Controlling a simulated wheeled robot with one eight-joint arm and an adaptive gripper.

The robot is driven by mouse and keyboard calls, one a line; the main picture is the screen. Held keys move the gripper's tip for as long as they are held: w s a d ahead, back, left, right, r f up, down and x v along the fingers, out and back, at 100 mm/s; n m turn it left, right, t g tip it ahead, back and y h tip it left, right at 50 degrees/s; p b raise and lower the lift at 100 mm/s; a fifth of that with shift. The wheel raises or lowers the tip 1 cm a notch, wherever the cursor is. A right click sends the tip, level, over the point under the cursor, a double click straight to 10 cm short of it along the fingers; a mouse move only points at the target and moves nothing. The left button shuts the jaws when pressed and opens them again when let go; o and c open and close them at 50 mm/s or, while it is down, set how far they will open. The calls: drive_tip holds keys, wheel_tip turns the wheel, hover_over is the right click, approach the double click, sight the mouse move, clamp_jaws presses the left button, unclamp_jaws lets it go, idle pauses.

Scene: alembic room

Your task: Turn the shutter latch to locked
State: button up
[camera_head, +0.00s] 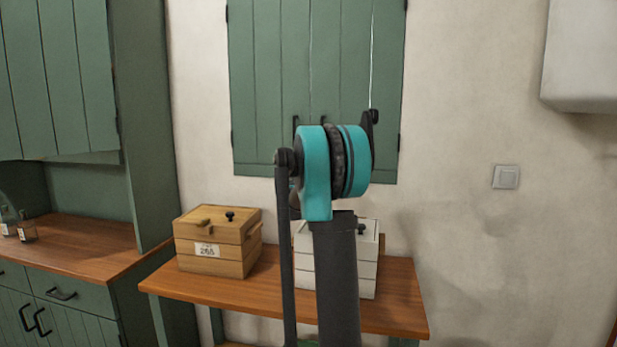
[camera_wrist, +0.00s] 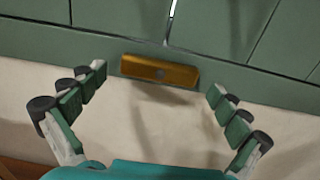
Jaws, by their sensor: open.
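The green shutters (camera_head: 267,80) are closed on the wall in the head view, with their lower middle behind my arm. In the wrist view their bottom edge (camera_wrist: 70,38) runs across the top. The brass shutter latch (camera_wrist: 142,68) is a flat bar with a round spot at its middle. It lies roughly along the bottom edge, below the gap between the leaves. My gripper (camera_wrist: 157,81) is open, with one finger on each side of the latch; no clear contact shows. In the head view, the latch and gripper are hidden behind my arm.
A wooden table (camera_head: 220,288) stands below the shutters, bearing a wooden box (camera_head: 216,262) and a white box (camera_head: 368,272) partly behind my arm. A green cabinet (camera_head: 150,130) stands at left. A white wall unit (camera_head: 585,55) hangs at upper right, above a light switch (camera_head: 506,177).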

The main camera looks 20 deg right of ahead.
drive_tip(key=shift+x, duration=0.95)
drive_tip(key=c, duration=1)
